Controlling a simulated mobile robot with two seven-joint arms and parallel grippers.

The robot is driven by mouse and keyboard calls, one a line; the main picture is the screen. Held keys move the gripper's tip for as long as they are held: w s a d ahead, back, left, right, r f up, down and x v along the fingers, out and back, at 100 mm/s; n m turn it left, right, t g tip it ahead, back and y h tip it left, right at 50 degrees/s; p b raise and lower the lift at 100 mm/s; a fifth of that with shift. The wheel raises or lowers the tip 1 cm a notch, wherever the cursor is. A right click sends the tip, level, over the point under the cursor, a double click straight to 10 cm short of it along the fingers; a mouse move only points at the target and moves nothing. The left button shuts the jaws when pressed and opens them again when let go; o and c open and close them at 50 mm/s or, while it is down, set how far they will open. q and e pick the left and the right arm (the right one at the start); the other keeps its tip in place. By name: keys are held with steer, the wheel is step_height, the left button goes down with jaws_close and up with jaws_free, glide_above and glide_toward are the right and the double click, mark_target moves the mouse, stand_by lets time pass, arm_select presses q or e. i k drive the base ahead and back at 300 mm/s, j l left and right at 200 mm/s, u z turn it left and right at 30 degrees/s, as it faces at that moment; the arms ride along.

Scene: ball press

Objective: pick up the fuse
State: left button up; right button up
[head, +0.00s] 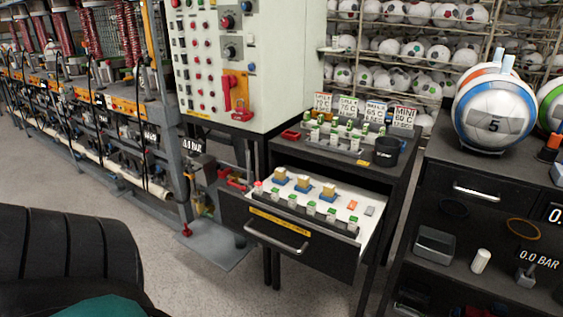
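An open drawer (285,237) of a dark cabinet holds several small parts on a white surface. A row of small green-and-white pieces (311,209) that look like fuses stands along its front in a dark rail. Behind them are yellow-tan blocks (303,182) on blue bases, an orange piece (352,205) and a grey piece (370,211). More green-and-white pieces (336,139) stand in a rack on the cabinet top. I cannot tell which single piece is the fuse meant. Neither of my grippers is in view.
Labelled cards (348,106) and a black cup (387,151) are on the cabinet top. A control panel (240,60) with a red handle stands behind left. A shelf unit (470,195) with a ball (493,122) is at right. Floor in front of the drawer is clear.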

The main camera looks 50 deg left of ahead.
mark_target(259, 190)
steer(key=j+u, duration=0.15)
steer(key=j, duration=0.4)
steer(key=i+j+u, duration=0.1)
steer(key=j, duration=0.5)
steer(key=i+j+u, duration=0.15)
steer(key=j, duration=0.4)
steer(key=i+j+u, duration=0.2)
steer(key=i+j, duration=0.45)
